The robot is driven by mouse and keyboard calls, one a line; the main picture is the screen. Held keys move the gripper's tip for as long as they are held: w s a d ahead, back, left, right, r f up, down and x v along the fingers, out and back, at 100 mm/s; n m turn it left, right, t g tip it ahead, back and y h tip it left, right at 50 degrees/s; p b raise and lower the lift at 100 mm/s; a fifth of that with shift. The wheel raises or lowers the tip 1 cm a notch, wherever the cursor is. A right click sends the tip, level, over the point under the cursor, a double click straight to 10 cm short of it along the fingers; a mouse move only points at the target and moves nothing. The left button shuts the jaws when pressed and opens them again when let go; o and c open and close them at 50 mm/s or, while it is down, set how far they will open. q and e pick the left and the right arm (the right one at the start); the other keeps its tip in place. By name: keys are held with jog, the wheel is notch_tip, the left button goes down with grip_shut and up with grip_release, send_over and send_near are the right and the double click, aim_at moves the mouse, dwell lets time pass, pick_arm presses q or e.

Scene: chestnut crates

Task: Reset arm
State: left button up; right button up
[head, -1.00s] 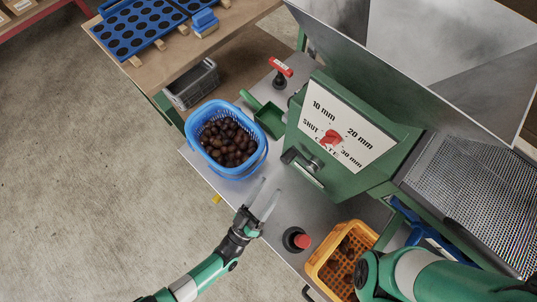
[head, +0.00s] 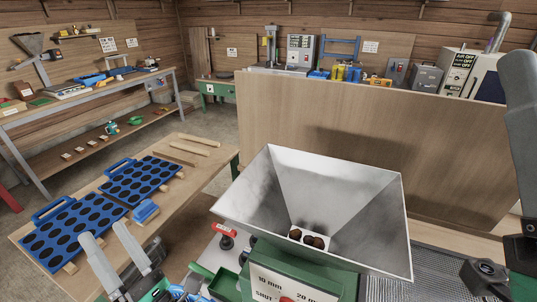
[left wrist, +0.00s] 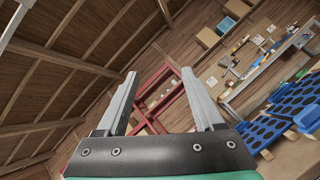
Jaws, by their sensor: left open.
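My left gripper (head: 102,231) is raised at the lower left of the head view, with its two pale fingers apart and nothing between them. The left wrist view also shows its empty fingers (left wrist: 158,76), pointing up towards the wooden wall and roof.
Blue hole trays (head: 75,232) and a blue block (head: 145,211) lie on the wooden table (head: 205,160) at left, close beyond my left gripper. A wooden panel (head: 340,150) stands behind the hopper. A red-handled tool (head: 225,232) stands beside the machine.

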pick_arm(q)
jog(key=s+a+r+n+g+h+p, duration=0.1)
jog(key=a+r+n, duration=0.2)
jog(key=r+n, duration=0.7)
jog(key=a+r+n+h+p, duration=0.1)
jog(key=a+r+n, duration=0.2)
jog(key=r+n, duration=0.7)
jog(key=s+d+r+n+t+h, duration=0.45)
jog(key=d+n+t+h, duration=0.2)
jog(key=h, duration=0.35)
jog(key=s+d+r+n+t+h, duration=0.3)
jog(key=d+r+n+t+h, duration=0.25)
jog(key=d+n+h, duration=0.3)
notch_tip(320, 180, up, 39)
jog(key=p, duration=3.8)
jog(key=shift+w+a+h+p, duration=0.2)
jog(key=shift+a+h+p, duration=0.1)
jog(key=shift+a+h, duration=0.15)
pick_arm(e)
notch_tip(320, 180, up, 42)
jog(key=shift+f, duration=0.2)
